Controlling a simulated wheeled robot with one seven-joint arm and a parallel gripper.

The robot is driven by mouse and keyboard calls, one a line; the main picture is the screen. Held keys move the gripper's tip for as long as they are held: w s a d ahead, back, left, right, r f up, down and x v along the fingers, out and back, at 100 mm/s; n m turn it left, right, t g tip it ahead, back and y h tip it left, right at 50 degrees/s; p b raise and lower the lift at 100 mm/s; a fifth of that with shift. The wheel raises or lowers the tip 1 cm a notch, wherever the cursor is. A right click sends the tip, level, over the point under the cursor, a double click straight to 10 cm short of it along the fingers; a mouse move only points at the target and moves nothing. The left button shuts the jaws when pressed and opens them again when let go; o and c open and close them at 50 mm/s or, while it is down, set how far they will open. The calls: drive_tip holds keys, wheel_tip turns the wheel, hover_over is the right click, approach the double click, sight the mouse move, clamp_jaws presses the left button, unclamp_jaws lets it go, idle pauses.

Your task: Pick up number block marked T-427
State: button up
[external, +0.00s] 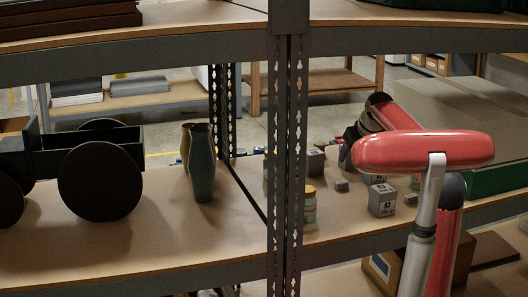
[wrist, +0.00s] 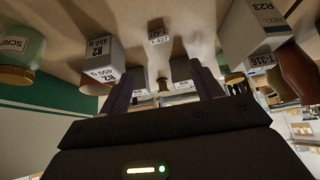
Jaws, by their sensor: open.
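The number block T-427 (wrist: 157,32) is a small grey-brown block with a white label in the wrist view. It sits on the shelf surface, beyond the gap between my fingertips and apart from them. My gripper (wrist: 163,82) is open, its two dark fingers spread with nothing held between them. In the external view my dark gripper (external: 349,150) is partly hidden by my arm, above the shelf. Small grey blocks show there, one near the gripper (external: 341,186) and one farther right (external: 411,198); their labels are too small to read.
A larger weight block (external: 382,200) and another grey block (external: 316,160) stand nearby. A yellow-lidded jar (external: 309,205) is beside the shelf upright (external: 288,130). A small T-316 block (wrist: 257,72) and a jar (wrist: 22,50) flank the wrist view. A green box (external: 497,180) stands right.

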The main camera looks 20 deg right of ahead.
drive_tip(key=w, duration=0.2)
approach(340, 181)
drive_tip(key=shift+s+f, duration=0.1)
drive_tip(key=shift+f, duration=0.75)
drive_tip(key=x, duration=0.7)
drive_tip(key=shift+w+r, duration=0.1)
drive_tip(key=shift+w, duration=0.35)
drive_tip(key=c, duration=1.1)
drive_tip(key=shift+r, duration=0.15)
